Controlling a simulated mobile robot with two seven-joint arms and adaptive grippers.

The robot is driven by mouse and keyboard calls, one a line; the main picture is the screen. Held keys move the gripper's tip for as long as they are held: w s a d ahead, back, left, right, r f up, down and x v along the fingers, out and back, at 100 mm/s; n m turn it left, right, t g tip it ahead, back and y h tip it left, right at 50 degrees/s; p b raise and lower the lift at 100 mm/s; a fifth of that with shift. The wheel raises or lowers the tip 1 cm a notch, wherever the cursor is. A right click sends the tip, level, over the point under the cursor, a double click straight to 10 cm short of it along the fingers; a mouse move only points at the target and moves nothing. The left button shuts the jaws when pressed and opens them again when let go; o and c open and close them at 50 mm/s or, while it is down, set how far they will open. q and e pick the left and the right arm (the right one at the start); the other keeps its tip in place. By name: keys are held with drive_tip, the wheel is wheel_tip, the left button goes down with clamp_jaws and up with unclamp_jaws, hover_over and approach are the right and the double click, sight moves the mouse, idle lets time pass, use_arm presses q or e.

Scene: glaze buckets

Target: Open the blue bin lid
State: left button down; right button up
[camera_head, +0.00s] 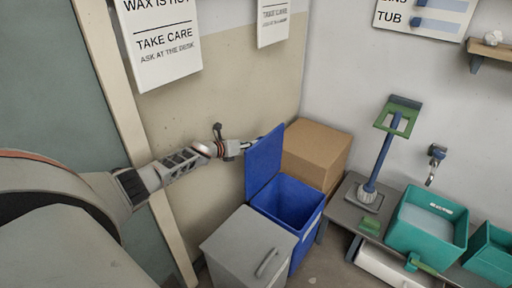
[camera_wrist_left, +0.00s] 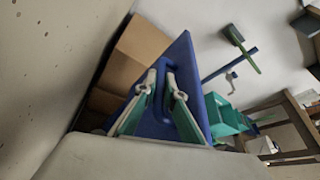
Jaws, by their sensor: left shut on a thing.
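The blue bin (camera_head: 290,203) stands on the floor with its dark blue inside showing. Its lid (camera_head: 264,162) stands about upright at the bin's left rear side, so the bin is open. My left gripper (camera_head: 238,148) is at the left face of the lid, near its upper edge. In the left wrist view the two fingers of my left gripper (camera_wrist_left: 163,92) are close together against the lid (camera_wrist_left: 194,72), shut on it; the exact contact is hard to see. My right gripper is in neither view.
A grey bin (camera_head: 248,245) with a closed lid stands in front of the blue bin. A cardboard box (camera_head: 316,152) is behind it. To the right is a low bench (camera_head: 345,213) with a teal tub (camera_head: 426,225) and a blue-handled tool (camera_head: 384,155). A wall is close behind my left arm.

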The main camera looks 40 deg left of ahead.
use_arm(q)
drive_tip(key=shift+f, duration=0.1)
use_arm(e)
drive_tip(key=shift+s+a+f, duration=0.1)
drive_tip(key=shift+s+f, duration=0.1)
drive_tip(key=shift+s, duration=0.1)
